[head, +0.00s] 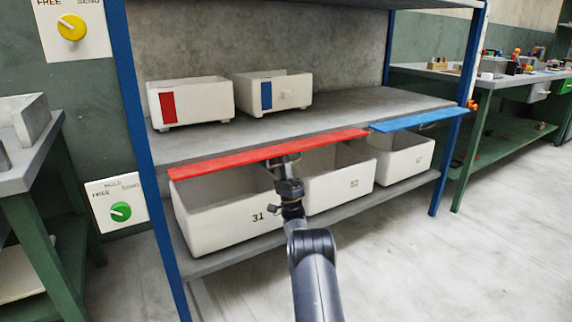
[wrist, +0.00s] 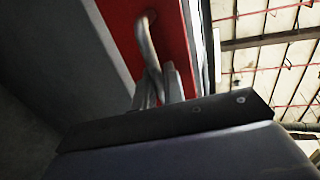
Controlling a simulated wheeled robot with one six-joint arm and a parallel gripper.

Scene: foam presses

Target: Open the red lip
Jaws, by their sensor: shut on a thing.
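The red lip (head: 230,154) is a long flat red panel along the front edge of the middle shelf. In the head view it stands out about level above the lower bins. My gripper (head: 282,166) is at the underside of its front edge, near its middle. In the wrist view the red lip (wrist: 122,18) shows a bent metal handle (wrist: 148,42), and my gripper (wrist: 160,82) is shut on this handle. The fingertips partly hide the handle's lower end.
A blue lip (head: 418,120) sticks out to the right. Two small bins, one red-marked (head: 205,100) and one blue-marked (head: 290,90), sit on the middle shelf. Blue posts (head: 150,170) flank the rack; the floor (head: 430,270) at right is clear.

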